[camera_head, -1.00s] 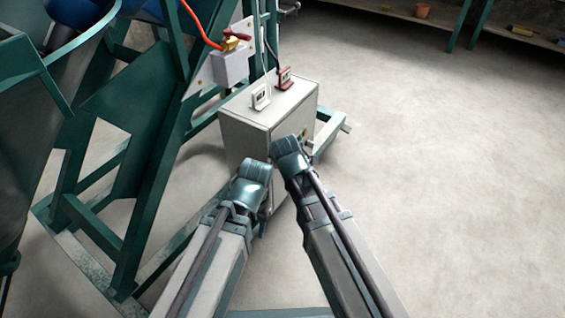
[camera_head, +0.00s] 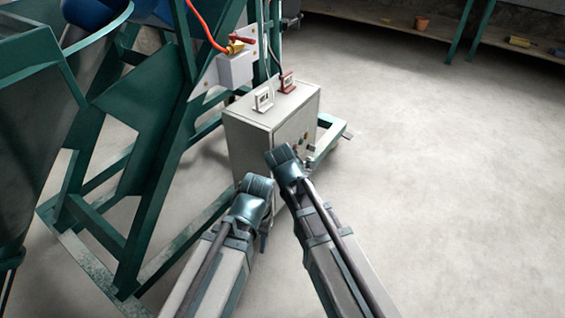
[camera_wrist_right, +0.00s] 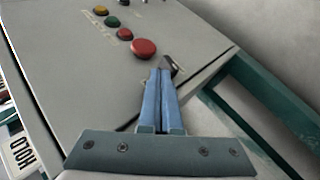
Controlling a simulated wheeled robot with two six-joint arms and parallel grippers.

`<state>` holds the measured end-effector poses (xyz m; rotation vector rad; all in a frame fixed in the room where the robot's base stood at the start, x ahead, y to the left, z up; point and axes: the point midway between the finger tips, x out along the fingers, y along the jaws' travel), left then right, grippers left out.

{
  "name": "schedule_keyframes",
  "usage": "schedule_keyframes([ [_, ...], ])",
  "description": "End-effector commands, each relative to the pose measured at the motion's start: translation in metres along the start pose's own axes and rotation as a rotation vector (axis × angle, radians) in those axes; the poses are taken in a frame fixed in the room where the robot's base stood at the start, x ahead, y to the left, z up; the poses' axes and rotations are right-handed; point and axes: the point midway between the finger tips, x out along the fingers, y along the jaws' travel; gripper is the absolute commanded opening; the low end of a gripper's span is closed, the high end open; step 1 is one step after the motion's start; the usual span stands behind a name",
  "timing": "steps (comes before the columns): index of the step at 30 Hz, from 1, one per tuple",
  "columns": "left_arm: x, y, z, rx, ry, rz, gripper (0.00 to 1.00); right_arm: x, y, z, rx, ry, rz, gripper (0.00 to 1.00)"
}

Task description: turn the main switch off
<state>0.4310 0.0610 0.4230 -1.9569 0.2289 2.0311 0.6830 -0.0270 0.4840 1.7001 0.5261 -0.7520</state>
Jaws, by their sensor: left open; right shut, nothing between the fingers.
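The grey control box (camera_head: 250,150) stands on the floor in the middle of the head view. In the right wrist view its panel (camera_wrist_right: 80,75) carries a big red button (camera_wrist_right: 143,49) and a row of smaller buttons. A dark knob-like part (camera_wrist_right: 171,66), possibly the main switch, sits near the panel's edge, partly hidden by my right fingertips; its setting cannot be read. My right gripper (camera_wrist_right: 160,72) is shut and empty, its tips at or very near this part; contact is unclear. My left gripper (camera_head: 263,238) is low in front of the box, open, its fingers barely visible.
Two small sockets or meters, one white (camera_head: 263,98) and one red-brown (camera_head: 287,83), stand on the box top. A green steel frame (camera_head: 150,200) rises at the left, with a valve (camera_head: 236,46) and orange hose. The floor (camera_head: 450,200) at the right is clear.

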Motion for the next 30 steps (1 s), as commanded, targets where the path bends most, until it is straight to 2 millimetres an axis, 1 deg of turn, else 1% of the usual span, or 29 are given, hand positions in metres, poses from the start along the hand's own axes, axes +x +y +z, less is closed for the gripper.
schedule_keyframes([
  [9, -0.015, -0.002, 0.001, 0.000, 0.000, 0.000, 0.50, -0.011, 0.010, -0.002, 0.000, 0.000, 0.000, 0.00],
  [22, -0.015, -0.001, 0.001, 0.004, 0.000, 0.000, 0.50, -0.011, 0.010, -0.002, 0.000, 0.000, 0.000, 0.00],
  [26, -0.020, -0.002, 0.001, 0.005, 0.000, 0.000, 0.50, -0.017, 0.012, -0.002, 0.000, -0.001, 0.000, 0.00],
  [30, -0.032, -0.003, 0.002, 0.007, 0.000, 0.000, 0.50, -0.031, 0.015, 0.000, 0.001, -0.001, 0.000, 0.00],
])
